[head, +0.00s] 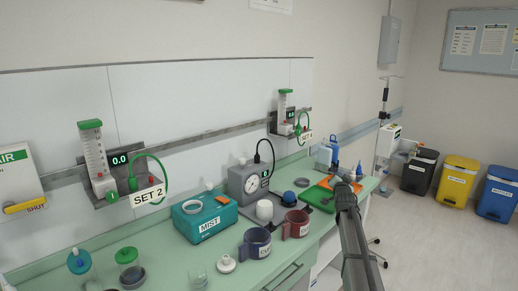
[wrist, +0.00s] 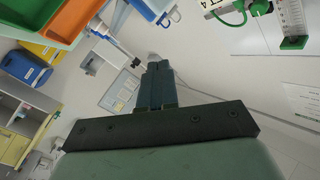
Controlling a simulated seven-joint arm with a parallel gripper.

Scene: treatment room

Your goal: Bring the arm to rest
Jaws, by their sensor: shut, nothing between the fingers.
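My arm (head: 355,235) reaches from the lower right over the counter's right end in the head view. My gripper (head: 341,182) is at its far end, beside the orange and green trays. In the wrist view my gripper (wrist: 157,70) shows its two fingers together, with nothing between them. The wrist picture is tilted, with the room turned on its side. The arm hides part of the counter's right edge.
On the green counter (head: 100,236) stand a teal MIST box (head: 205,217), a grey gauge box (head: 249,184), a blue mug (head: 255,246), a red mug (head: 296,224) and several jars. An orange tray (head: 326,183) lies near my gripper. Bins (head: 457,178) stand on the floor, right.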

